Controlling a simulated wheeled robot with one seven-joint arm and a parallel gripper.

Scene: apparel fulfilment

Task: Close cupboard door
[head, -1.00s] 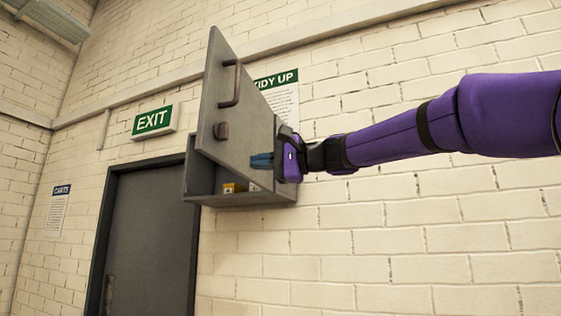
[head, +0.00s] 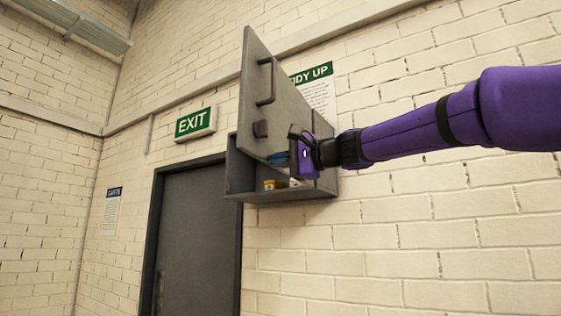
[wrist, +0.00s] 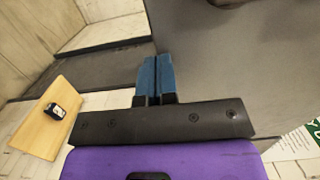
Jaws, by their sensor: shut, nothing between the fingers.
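The grey cupboard (head: 232,170) is fixed to the brick wall, and its door (head: 262,120) stands open, swung out toward me. The door has a dark bar handle (head: 268,82) and a small knob-like latch below it. My gripper (head: 280,158) is at the door's lower right part, in front of the cupboard's opening; whether it touches the door I cannot tell. In the wrist view its blue fingers (wrist: 155,75) are together with nothing between them, and the grey door (wrist: 230,60) fills the right side. Part of the cupboard's inside is hidden by the door and my gripper.
A small yellow item (head: 269,185) stands in the cupboard. A green exit sign (head: 195,124) and a dark grey room door (head: 195,240) are to the left. A poster (head: 315,90) hangs behind the cupboard door. The wall below is clear.

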